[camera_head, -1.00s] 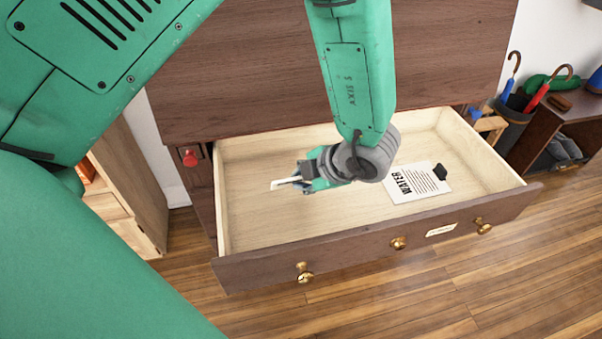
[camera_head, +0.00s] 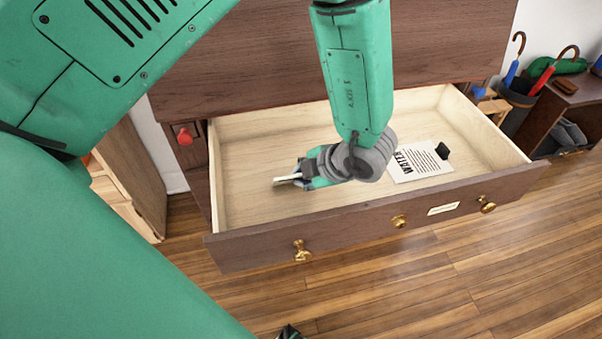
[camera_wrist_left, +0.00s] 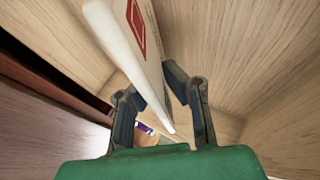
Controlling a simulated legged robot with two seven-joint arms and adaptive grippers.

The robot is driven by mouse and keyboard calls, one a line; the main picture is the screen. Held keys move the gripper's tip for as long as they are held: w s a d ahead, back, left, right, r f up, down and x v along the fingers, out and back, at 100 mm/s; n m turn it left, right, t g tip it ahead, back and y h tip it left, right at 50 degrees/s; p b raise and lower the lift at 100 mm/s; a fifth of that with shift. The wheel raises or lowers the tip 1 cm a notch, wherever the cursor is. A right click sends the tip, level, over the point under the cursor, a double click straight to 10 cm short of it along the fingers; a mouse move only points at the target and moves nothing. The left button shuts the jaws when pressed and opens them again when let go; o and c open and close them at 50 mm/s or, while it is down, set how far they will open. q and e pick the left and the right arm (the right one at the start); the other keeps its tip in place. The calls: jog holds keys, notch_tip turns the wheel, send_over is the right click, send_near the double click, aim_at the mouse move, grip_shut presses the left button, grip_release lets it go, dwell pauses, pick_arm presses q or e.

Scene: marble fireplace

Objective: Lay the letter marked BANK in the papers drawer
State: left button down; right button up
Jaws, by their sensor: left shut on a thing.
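My left gripper (camera_head: 301,178) is over the left part of the open drawer (camera_head: 330,226), low inside its walls. It is shut on a thin white letter (camera_wrist_left: 138,48) with a red marking, which stands on edge between the fingers in the wrist view. In the head view only a narrow pale edge of this letter (camera_head: 284,180) shows; I cannot read BANK on it.
The drawer front has brass knobs (camera_head: 302,252) and a small label plate (camera_head: 442,209). A red knob (camera_head: 185,136) is at the left. An umbrella stand (camera_head: 516,97) and a shoe shelf (camera_head: 563,112) stand at the right. The drawer floor is bare around the gripper.

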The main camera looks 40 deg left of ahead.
pick_arm(q)
jog(key=c, duration=1.6)
grip_release()
jog(key=shift+a, duration=0.1)
jog(key=v, duration=1.2)
jog(key=shift+f, duration=0.1)
